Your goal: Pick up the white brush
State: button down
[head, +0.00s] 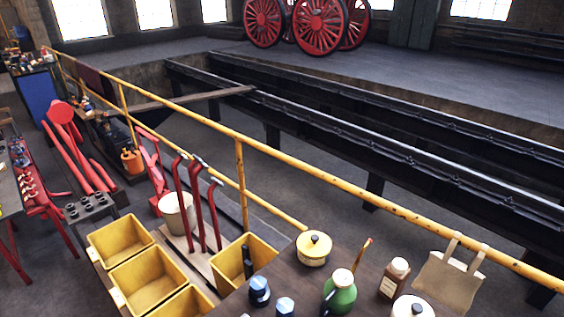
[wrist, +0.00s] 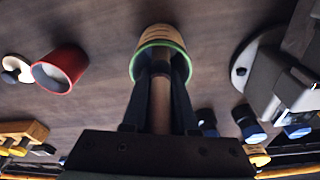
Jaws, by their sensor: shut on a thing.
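In the wrist view my gripper (wrist: 160,68) is shut on a brown, wood-like handle (wrist: 160,108) that runs between its two dark fingers. I take this for the brush's handle; no white part of it shows. The fingertips are at a cream and tan cup-like thing (wrist: 160,34) with a green rim, just beyond them. Whether the handle stands inside this thing or is joined to it I cannot tell. The far end of the handle is hidden. My gripper and this handle do not show in the head view.
A yellow railing (head: 330,176) runs behind.

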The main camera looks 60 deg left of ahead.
jog(key=shift+r, duration=0.1)
notch_tip(320, 180, up, 10)
jog(key=shift+f+b, duration=0.1)
jog(key=shift+b, duration=0.55)
dwell(0.9)
